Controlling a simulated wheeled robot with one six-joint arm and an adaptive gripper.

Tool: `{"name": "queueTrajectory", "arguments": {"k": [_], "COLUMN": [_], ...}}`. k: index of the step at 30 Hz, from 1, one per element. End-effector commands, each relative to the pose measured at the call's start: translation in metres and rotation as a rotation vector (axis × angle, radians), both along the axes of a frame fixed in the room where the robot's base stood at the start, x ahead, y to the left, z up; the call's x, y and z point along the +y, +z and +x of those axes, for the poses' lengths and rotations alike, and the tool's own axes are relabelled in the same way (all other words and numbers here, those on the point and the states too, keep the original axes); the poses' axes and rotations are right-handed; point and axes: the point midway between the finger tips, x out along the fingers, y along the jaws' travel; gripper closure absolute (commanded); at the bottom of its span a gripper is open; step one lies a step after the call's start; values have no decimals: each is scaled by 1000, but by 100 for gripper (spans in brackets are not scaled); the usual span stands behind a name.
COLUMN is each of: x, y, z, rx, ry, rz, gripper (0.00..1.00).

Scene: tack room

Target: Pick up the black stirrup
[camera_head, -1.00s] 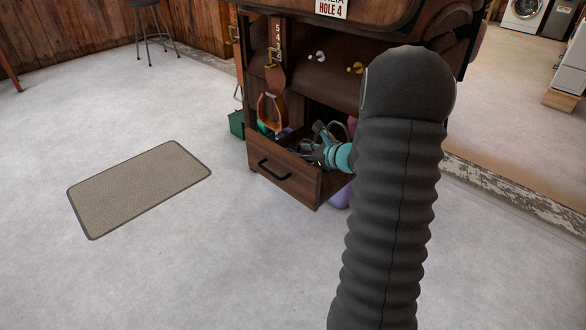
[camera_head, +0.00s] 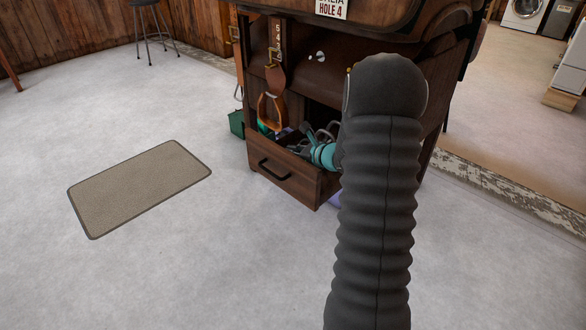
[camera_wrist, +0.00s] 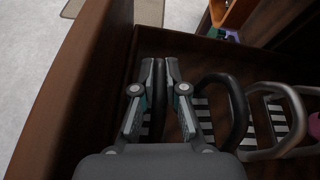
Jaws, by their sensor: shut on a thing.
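My gripper (camera_wrist: 160,72) is down inside the open wooden drawer (camera_head: 285,180), its two fingers close together on a thin dark piece. This piece looks like part of the black stirrup, though its outline between the fingers is mostly hidden. A black curved arch (camera_wrist: 238,95) with striped tread shows just right of the fingers in the wrist view; I cannot tell whether it joins the held piece. A grey metal stirrup (camera_wrist: 298,108) lies farther right. In the head view my teal gripper body reaches into the drawer and the fingertips are hard to make out.
A brown stirrup (camera_head: 262,112) hangs on a strap above the drawer. The drawer's front wall (camera_wrist: 65,85) and far wall stand close to my gripper. A green box (camera_head: 237,122) is beside the cabinet. A mat (camera_head: 140,188) lies on open floor at left.

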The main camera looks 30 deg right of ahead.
Motion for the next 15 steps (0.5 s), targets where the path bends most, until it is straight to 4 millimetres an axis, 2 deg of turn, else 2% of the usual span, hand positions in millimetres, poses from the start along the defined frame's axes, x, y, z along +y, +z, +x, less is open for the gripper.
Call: {"name": "queueTrajectory", "arguments": {"k": [10,15], "x": [0,0], "y": [1,11], "z": [0,0], "rx": [-1,-2], "ry": [1,0], "rz": [0,-2], "gripper": [100,100]}}
